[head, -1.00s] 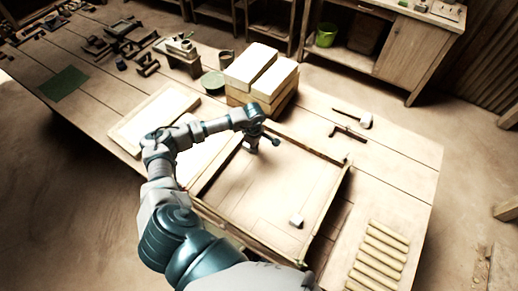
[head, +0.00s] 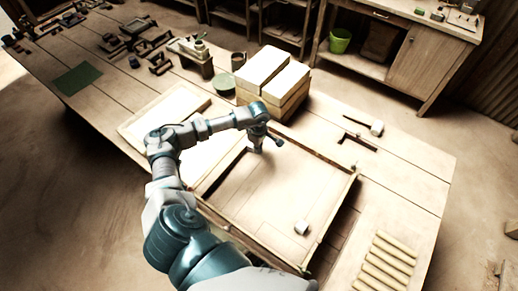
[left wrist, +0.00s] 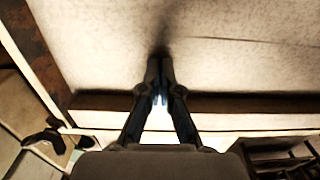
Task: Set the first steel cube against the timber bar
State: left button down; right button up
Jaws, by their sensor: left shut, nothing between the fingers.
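A small pale steel cube (head: 301,227) sits on the floor of a shallow wooden frame (head: 333,216), near its right front part in the head view. Thin timber bars edge the frame; I cannot tell which one is the task's timber bar. A gap shows between the cube and the frame's right side bar. My left gripper (head: 256,148) points down inside the frame's far left part, well away from the cube. In the left wrist view its fingers (left wrist: 159,62) meet at the tips over pale board, with nothing held. My right gripper is not in view.
Stacked pale blocks (head: 272,78) stand behind the frame. A mallet (head: 364,125) lies at the far right. Pale ribbed rods (head: 384,265) lie at the front right. A flat light board (head: 165,115) lies left of the frame.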

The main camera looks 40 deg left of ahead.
pick_arm(q)
notch_tip(320, 180, up, 11)
jog(key=p, duration=0.6)
send_near(268, 159)
notch_tip(268, 159, down, 8)
jog(key=shift+d+r+p, duration=0.1)
jog(key=shift+r+p, duration=0.05)
jog(key=shift+p, duration=0.55)
jog(key=a, duration=0.1)
jog(key=a+p, duration=0.1)
jog(key=shift+s+a+r, duration=0.15)
jog(key=shift+a+r, duration=0.05)
jog(key=shift+a, duration=0.15)
jog(key=shift+a+f, duration=0.1)
jog(key=shift+a, duration=0.6)
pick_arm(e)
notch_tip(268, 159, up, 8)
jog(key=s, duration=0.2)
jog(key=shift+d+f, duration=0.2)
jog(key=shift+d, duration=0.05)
